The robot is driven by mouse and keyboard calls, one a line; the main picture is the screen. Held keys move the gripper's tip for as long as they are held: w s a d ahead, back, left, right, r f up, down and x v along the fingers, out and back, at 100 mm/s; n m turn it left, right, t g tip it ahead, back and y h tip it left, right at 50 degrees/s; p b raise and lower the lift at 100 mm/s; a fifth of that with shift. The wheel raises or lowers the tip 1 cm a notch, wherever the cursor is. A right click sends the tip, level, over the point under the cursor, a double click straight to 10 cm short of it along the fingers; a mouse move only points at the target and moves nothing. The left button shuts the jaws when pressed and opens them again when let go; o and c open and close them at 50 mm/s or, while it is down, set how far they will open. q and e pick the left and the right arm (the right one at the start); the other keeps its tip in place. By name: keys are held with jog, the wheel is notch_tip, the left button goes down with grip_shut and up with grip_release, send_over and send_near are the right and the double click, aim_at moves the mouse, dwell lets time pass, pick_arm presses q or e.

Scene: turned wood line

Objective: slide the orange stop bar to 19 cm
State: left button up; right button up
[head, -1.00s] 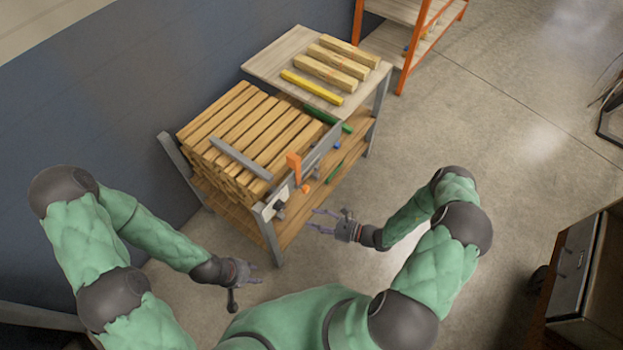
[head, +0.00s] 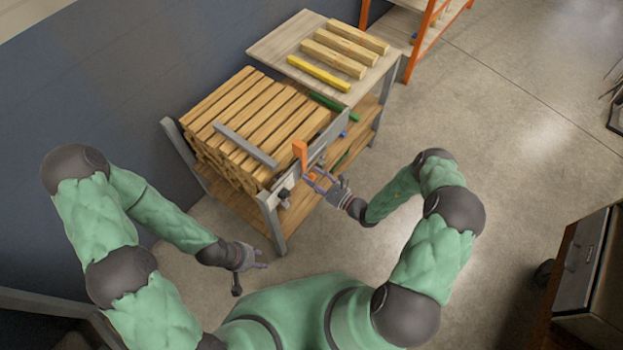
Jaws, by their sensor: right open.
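The orange stop bar (head: 300,150) stands upright on the grey rail (head: 318,142) along the front edge of the bench. My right gripper (head: 316,180) is open, its fingers just below and to the right of the bar. I cannot tell whether the fingers touch it. No scale marks can be read at this size. My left gripper (head: 262,258) hangs away from the bench, in front of its near leg; its fingers look apart, with nothing seen between them.
Stacked wooden strips (head: 245,120) fill the bench behind the rail, with a grey bar (head: 245,145) across them. A pale table top (head: 290,45) at the far end holds several blanks and a yellow stick (head: 318,73). An orange shelf rack (head: 418,45) stands beyond.

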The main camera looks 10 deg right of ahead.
aim_at(310, 165)
jog(key=shift+w+a, duration=0.3)
jog(key=shift+w, duration=0.05)
grip_shut()
jog(key=shift+w+d+b, duration=0.3)
jog(key=shift+w+d, duration=0.35)
jog(key=shift+d, duration=0.2)
jog(key=shift+w+d+b, duration=0.3)
jog(key=shift+w+d, duration=0.3)
jog(key=shift+d, duration=0.2)
jog(key=shift+a, duration=0.1)
grip_release()
